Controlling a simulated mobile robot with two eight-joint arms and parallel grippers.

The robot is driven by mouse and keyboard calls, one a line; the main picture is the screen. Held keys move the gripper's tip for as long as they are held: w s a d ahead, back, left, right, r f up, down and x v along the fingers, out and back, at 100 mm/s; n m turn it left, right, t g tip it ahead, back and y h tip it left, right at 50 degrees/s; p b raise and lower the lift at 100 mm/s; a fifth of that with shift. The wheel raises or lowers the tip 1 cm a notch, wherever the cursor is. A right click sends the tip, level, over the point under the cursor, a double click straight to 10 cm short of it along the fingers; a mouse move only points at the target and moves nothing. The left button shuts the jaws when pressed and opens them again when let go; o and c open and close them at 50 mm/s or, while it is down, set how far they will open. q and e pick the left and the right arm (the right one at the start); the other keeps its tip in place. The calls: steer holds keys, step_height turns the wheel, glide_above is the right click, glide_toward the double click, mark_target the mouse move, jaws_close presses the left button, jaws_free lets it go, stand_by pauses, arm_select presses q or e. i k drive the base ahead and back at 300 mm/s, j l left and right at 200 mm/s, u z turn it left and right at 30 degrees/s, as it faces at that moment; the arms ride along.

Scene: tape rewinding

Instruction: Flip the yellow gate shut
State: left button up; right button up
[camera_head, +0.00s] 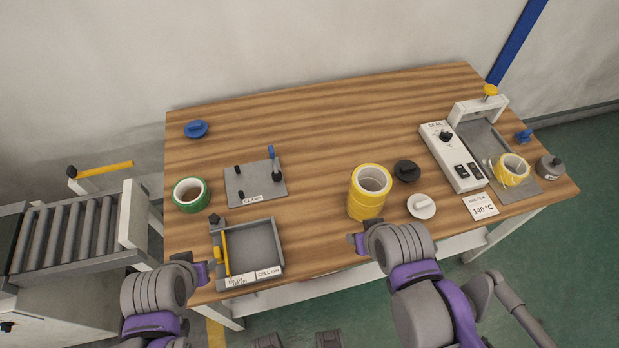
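A yellow bar (104,170) sticks out to the right from a dark pivot on a post at the far end of the roller conveyor (60,240), at the left. It looks like a gate arm, raised above the rollers. A second yellow bar (226,252) runs along the left side of a grey tray (266,232) at the table's front edge. I cannot tell which one is the gate. My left gripper (206,272) is just left of the tray's front left corner. My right gripper (358,243) is at the table's front edge, below the yellow tape rolls. Finger openings are unclear.
A green tape roll (191,194) and a grey clamp plate (255,190) lie behind the tray. Stacked yellow tape rolls (368,205) stand mid-table, beside black (406,171) and white (422,206) knobbed discs. A sealer (453,160) stands at the right. The table's back middle is clear.

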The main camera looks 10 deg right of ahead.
mark_target(71, 172)
steer(key=u, duration=1.3)
